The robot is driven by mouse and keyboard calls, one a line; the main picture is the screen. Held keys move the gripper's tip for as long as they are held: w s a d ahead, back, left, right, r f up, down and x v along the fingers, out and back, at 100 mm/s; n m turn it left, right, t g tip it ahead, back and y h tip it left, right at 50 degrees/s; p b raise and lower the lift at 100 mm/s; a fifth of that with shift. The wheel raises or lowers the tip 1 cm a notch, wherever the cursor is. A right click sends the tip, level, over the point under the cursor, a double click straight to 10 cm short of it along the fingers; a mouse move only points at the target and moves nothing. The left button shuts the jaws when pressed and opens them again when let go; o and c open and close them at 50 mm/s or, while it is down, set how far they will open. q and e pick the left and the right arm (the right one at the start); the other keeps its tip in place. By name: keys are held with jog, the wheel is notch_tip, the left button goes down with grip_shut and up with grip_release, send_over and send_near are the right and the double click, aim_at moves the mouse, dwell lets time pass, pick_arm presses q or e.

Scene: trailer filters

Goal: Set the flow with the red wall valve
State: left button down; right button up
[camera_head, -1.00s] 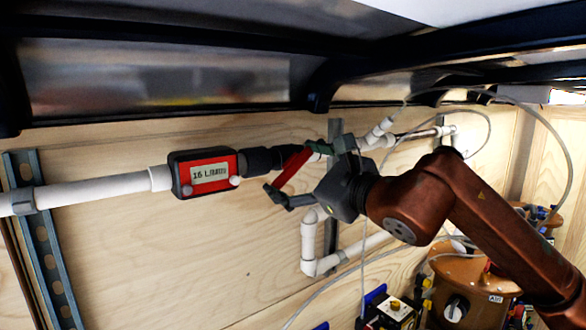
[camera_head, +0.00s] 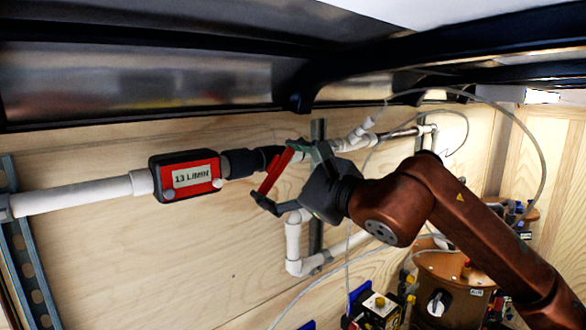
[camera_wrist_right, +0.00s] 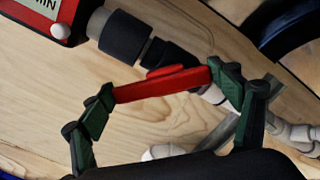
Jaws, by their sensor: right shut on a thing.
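The red wall valve's handle (camera_head: 275,173) sits on the white pipe line, right of a black coupling (camera_head: 247,162). My right gripper (camera_head: 277,172) is shut on the handle, with one finger at each end of the red bar. The wrist view shows the red handle (camera_wrist_right: 165,84) between the green finger pads of the right gripper (camera_wrist_right: 162,93). A red and black flow meter (camera_head: 190,176) on the pipe reads 13 L/MIN. The valve body is partly hidden behind the handle and fingers. My left gripper is not in view.
A white pipe (camera_head: 85,195) runs left to a metal bracket. More white pipe (camera_head: 293,245) bends down below the valve. A dark beam (camera_head: 300,90) crosses above. A thin hose loops over my arm. A brown drum (camera_head: 450,285) and small devices stand at lower right.

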jog(key=shift+f+n, duration=0.1)
jog(key=shift+n, duration=0.3)
jog(key=shift+d+n, duration=0.1)
jog(key=shift+n, duration=0.4)
jog(key=o, duration=1.7)
jog(key=shift+w, duration=0.1)
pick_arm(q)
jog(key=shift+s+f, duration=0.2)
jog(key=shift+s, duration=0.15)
